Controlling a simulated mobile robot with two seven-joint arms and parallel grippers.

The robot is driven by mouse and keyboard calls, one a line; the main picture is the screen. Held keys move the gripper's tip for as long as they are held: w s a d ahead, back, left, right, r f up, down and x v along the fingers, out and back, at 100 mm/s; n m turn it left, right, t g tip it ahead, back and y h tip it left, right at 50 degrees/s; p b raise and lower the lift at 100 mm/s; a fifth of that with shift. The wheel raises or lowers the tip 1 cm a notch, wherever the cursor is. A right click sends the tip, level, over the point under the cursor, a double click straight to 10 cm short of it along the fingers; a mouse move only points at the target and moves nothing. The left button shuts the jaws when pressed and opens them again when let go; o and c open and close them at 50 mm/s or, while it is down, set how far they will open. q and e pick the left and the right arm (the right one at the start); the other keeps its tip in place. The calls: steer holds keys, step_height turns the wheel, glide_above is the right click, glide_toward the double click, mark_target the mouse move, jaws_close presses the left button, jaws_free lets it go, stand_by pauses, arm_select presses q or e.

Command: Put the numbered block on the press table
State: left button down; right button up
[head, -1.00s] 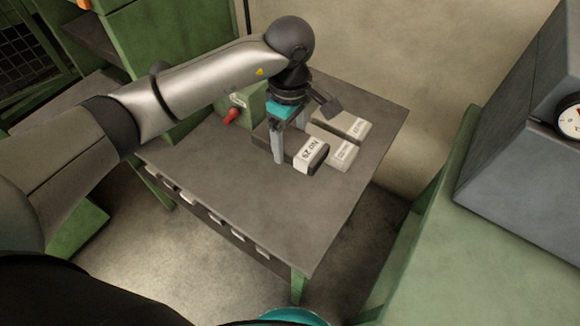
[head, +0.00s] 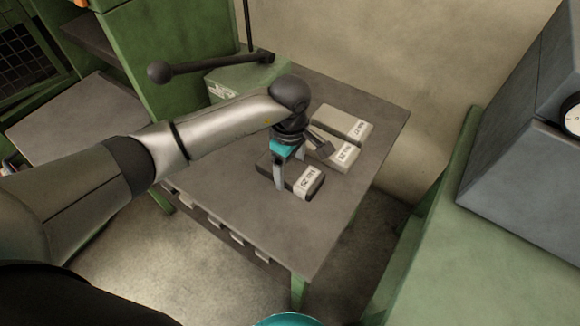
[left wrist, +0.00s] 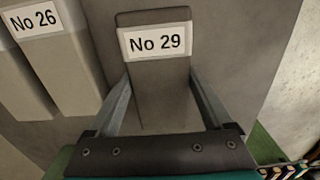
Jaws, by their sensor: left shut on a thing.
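The block marked No 29 (head: 309,182) is dark grey with a white label on its end. It shows between the two fingers in the left wrist view (left wrist: 160,85). My left gripper (head: 291,171) points down and is shut on this block. The block is over the grey-topped table (head: 265,220), apart from the other blocks; I cannot tell whether it touches the top. A paler block marked No 26 (left wrist: 42,50) lies behind it, also seen in the head view (head: 341,156). My right gripper is not in view. I cannot tell which surface is the press table.
Another pale block (head: 343,122) lies at the table's back. A green box (head: 235,82) and a black ball-ended lever (head: 210,66) stand at the back left. A grey housing with a dial (head: 530,130) is at right. The table's front is clear.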

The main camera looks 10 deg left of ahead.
mark_target(290, 169)
arm_select(q)
steer(key=shift+f, duration=0.15)
jaws_free()
step_height(290, 169, up, 12)
steer(key=p, duration=0.1)
steer(key=shift+p, duration=0.35)
stand_by(0.4)
